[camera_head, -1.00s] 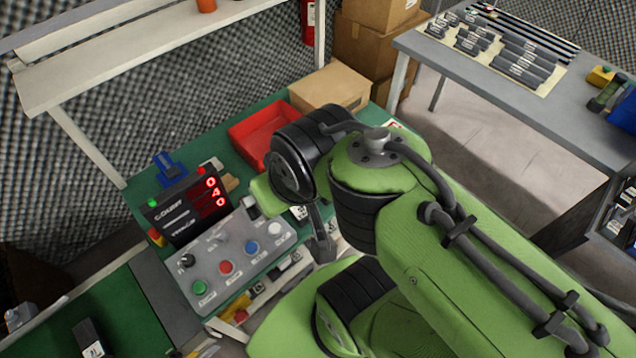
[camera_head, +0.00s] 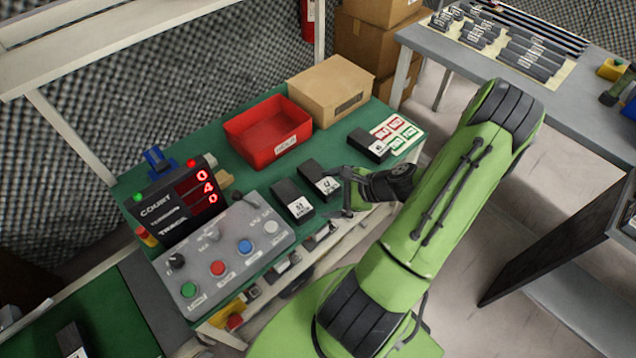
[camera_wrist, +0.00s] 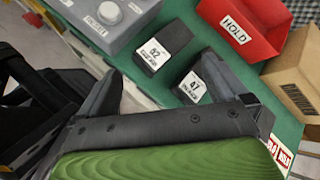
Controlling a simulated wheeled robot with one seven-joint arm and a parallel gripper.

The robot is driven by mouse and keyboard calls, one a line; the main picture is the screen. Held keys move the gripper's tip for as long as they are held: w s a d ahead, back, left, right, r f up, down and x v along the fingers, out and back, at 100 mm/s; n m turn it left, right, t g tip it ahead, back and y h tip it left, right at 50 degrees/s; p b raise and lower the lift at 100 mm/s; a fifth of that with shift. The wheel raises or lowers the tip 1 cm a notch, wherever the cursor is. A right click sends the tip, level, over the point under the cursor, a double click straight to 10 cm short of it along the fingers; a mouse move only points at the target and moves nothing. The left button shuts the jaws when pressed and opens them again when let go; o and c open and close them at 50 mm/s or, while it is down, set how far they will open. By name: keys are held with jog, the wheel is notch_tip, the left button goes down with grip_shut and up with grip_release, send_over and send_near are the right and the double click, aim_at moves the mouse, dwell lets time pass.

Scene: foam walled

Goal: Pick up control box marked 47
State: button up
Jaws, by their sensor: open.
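The black control box marked 47 (camera_head: 319,180) lies on the green bench top, with its white label facing the front edge. In the wrist view the box (camera_wrist: 191,88) is close to my right finger, which partly hides it. My gripper (camera_head: 346,193) is open and empty, just right of the box near the bench's front edge. In the wrist view its fingers (camera_wrist: 160,75) are spread apart. I cannot tell whether a finger touches the box.
Another black box (camera_head: 369,145) lies behind right. A red HOLD bin (camera_head: 268,135) and cardboard box (camera_head: 330,90) stand behind. A button panel (camera_head: 225,255) and counter display (camera_head: 178,205) stand left.

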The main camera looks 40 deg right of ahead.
jog(key=s+d+f+m+t+h+b, duration=0.25)
jog(key=d+f+m+t+h, duration=0.35)
jog(key=m, duration=0.6)
jog(key=g+y+b, duration=0.1)
jog(key=b, duration=0.1)
send_near(324, 181)
jog(key=x, duration=0.4)
jog(key=shift+w+f, duration=0.1)
jog(key=shift+w, duration=0.15)
jog(key=b+x, duration=0.1)
jog(key=x, duration=0.4)
jog(key=shift+w+f+b, duration=0.2)
jog(key=shift+w+b, duration=0.1)
jog(key=shift+w, duration=0.05)
jog(key=shift+r, duration=0.1)
